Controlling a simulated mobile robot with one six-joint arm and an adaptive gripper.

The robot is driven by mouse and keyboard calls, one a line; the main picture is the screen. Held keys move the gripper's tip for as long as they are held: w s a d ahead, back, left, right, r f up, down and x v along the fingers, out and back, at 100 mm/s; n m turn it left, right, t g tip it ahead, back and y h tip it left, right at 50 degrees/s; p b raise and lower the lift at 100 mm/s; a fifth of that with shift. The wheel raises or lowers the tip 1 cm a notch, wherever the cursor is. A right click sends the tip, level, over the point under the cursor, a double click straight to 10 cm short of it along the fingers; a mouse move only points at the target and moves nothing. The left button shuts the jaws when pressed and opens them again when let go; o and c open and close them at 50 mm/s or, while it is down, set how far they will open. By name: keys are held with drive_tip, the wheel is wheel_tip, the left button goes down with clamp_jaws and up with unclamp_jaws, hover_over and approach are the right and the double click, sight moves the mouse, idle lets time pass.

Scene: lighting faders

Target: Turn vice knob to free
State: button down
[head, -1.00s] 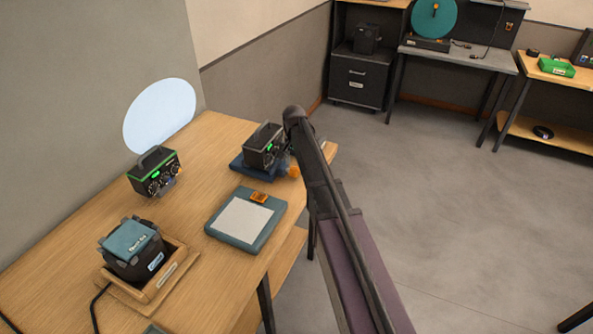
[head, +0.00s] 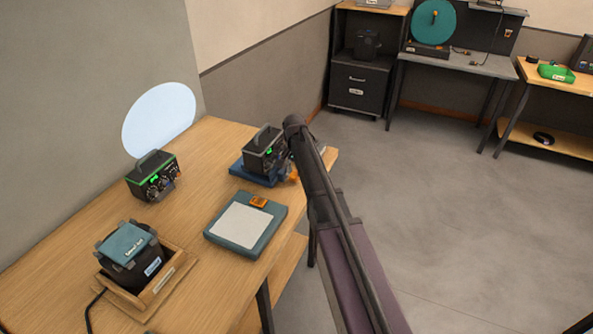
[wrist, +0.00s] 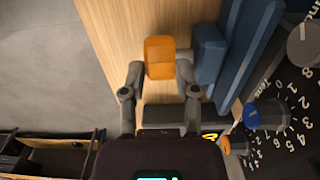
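The vice is blue and sits at the far right end of the wooden bench; its blue base (head: 250,175) shows below a black dial box. Its knob is orange (head: 294,174), at the vice's right side, partly hidden by my arm. In the wrist view the orange knob (wrist: 159,50) stands at upper middle, next to the blue vice body (wrist: 208,60). My gripper (wrist: 160,72) has one fingertip at each side of the knob, and both appear to touch it. In the head view my gripper is mostly hidden behind my arm.
The black dial box (head: 262,143) sits in the vice; its numbered dials and a blue knob (wrist: 262,115) are close at right in the wrist view. A green-edged box (head: 152,178), a teal pad (head: 268,228) and a wooden cradle (head: 165,290) are on the bench. Open floor lies right.

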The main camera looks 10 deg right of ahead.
drive_tip(key=shift+d, duration=0.2)
drive_tip(key=shift+s+a+t+h, duration=0.2)
drive_tip(key=shift+s+t+h, duration=0.1)
drive_tip(key=shift+s+a+f+t+h+b, duration=0.25)
drive_tip(key=shift+s+t+h+b, duration=0.15)
drive_tip(key=shift+t+h+b, duration=0.45)
drive_tip(key=shift+s+a+f+t+h+b, duration=0.15)
drive_tip(key=shift+t+h+b, duration=0.25)
drive_tip(key=shift+t, duration=0.45)
drive_tip(key=shift+t+h+b, duration=0.25)
drive_tip(key=shift+t+b, duration=0.05)
drive_tip(key=shift+t, duration=0.1)
drive_tip(key=c, duration=0.6)
unclamp_jaws()
drive_tip(key=shift+c, duration=0.2)
